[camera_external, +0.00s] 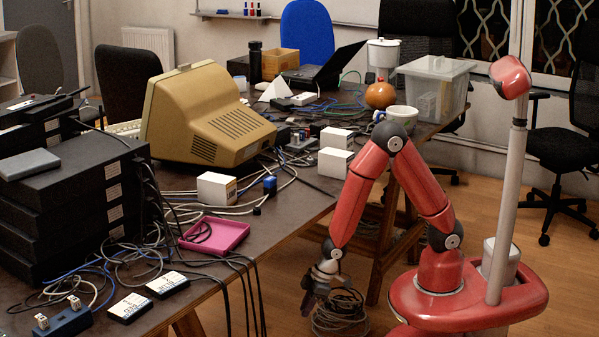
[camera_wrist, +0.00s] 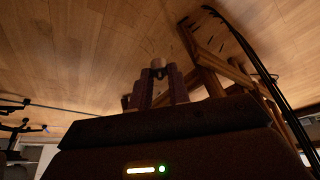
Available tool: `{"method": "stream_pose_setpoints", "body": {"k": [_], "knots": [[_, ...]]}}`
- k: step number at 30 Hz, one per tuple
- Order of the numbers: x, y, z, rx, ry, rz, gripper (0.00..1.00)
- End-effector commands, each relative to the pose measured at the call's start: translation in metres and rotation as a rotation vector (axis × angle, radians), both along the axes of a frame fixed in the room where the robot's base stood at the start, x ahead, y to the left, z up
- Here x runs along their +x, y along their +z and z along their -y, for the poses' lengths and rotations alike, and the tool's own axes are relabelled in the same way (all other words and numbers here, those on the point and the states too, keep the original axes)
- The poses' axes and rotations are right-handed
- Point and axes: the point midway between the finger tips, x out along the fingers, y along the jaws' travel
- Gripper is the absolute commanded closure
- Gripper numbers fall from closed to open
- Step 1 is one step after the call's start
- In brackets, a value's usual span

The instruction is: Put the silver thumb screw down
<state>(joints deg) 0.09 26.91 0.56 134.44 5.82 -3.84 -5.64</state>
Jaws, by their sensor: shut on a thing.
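My gripper (camera_external: 318,292) hangs low in front of the table's near edge, below the tabletop, in the external view. In the wrist view, the two fingers of my gripper (camera_wrist: 159,82) are close together with a small pale cylindrical thing between their tips. This appears to be the silver thumb screw (camera_wrist: 158,63), in dim light. In the external view the screw is too small to make out at my gripper.
The table (camera_external: 290,213) carries a beige monitor (camera_external: 205,115), white boxes (camera_external: 216,188), a pink tray (camera_external: 214,234), black rack units (camera_external: 75,200) and loose cables. A cable coil (camera_external: 340,314) lies on the floor close to my gripper. Wooden table legs (camera_wrist: 212,82) stand nearby.

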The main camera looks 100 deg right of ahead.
Motion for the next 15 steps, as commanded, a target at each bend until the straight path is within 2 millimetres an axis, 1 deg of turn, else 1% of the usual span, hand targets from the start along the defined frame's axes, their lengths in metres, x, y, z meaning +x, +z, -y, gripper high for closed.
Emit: {"method": "stream_pose_setpoints", "body": {"k": [8,11,15], "knots": [[0.009,0.02,-0.033,0.001,0.037,0.005,1.0],[0.011,0.031,-0.046,0.001,0.053,0.007,1.0],[0.012,0.051,-0.071,0.002,0.086,0.009,1.0]]}}
